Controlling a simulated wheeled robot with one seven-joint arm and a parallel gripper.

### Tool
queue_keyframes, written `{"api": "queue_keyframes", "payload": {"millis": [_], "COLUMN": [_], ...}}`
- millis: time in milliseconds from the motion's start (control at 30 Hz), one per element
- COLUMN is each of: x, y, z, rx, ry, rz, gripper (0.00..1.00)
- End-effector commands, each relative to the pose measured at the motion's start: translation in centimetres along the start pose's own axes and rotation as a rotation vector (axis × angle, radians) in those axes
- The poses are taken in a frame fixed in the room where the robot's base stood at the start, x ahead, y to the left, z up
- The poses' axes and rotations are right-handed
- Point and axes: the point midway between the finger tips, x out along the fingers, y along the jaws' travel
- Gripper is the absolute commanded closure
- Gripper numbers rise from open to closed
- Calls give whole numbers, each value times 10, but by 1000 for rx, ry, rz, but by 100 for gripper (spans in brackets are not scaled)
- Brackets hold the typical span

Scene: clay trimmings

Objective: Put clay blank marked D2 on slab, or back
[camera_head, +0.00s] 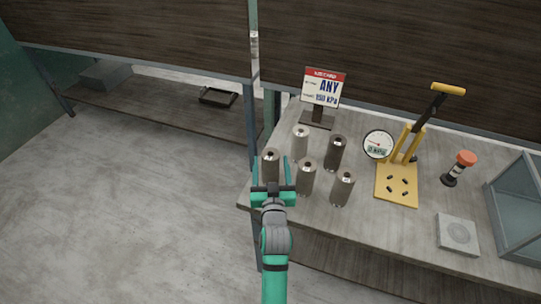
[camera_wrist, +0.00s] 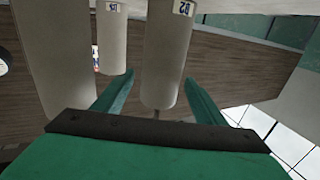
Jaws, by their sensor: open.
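The clay blank marked D2 (camera_wrist: 165,55) is a pale cylinder between my open fingers in the wrist view (camera_wrist: 158,80); its tag looks turned over. In the head view, a grey-brown cylinder (camera_head: 271,163) stands upright at the table's left edge between the fingers of my gripper (camera_head: 271,172). It appears to be the same blank. I see no clear grip on it; its lower part is hidden by my gripper. A pale square block (camera_head: 457,235) with a round mark, possibly the slab, lies bare at the front right.
Several other cylinders (camera_head: 336,153) stand close to the right of my gripper. A yellow hand pump (camera_head: 397,183) has a gauge (camera_head: 378,144) reading 0 kPa. A sign (camera_head: 323,88) reads ANY, 150 kPa. A red-topped tool (camera_head: 460,166) and a glass case (camera_head: 520,205) stand at right.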

Motion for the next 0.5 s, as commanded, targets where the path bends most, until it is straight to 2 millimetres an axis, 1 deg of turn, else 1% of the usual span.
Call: {"api": "queue_keyframes", "payload": {"millis": [33,200,400,500], "x": [-11,-40,-60,-64], "y": [0,0,0,0], "z": [1,0,0,0], "rx": [0,-1,-1,-1], "ry": [-2,-1,-1,0], "rz": [1,1,0,0], "gripper": [35,35,35,35]}}
